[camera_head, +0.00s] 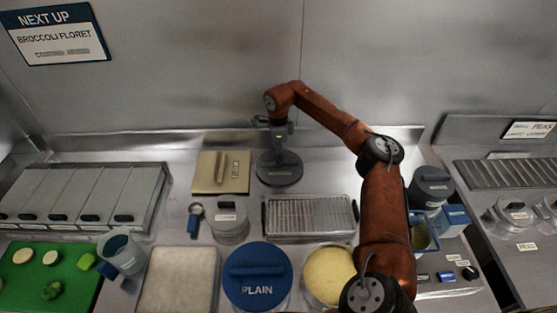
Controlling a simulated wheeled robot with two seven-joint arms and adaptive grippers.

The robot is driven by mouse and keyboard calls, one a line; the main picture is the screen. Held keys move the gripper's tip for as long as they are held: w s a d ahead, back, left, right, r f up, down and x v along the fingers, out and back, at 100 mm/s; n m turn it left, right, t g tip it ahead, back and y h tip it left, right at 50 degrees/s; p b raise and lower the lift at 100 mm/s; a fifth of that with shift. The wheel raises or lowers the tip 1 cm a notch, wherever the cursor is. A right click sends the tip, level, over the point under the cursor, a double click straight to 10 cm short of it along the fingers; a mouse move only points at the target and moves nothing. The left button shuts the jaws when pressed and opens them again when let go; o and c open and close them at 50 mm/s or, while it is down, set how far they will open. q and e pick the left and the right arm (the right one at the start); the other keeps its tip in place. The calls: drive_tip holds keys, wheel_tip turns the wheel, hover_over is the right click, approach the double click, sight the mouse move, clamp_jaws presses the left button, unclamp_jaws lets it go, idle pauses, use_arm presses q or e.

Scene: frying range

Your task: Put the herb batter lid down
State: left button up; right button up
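A dark grey round lid (280,175) is at the back middle of the counter, right of a beige square lid; it carries a small label, which I cannot read. My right gripper (276,141) is directly above it, with its fingers down at the lid's top and apparently closed on its handle. I cannot tell whether the lid rests on the counter or hangs just above it. An uncovered round tub of pale yellow batter (328,274) stands at the front, partly behind my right arm. My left gripper is out of view.
A blue lid marked PLAIN (257,277) is left of the batter tub. A wire rack tray (310,216) lies between the tub and the dark lid. The beige lid (221,172), a clear container (229,222) and a row of lidded bins (78,196) stand left.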

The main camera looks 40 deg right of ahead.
wheel_tip(320, 180, up, 11)
drive_tip(key=p, duration=0.1)
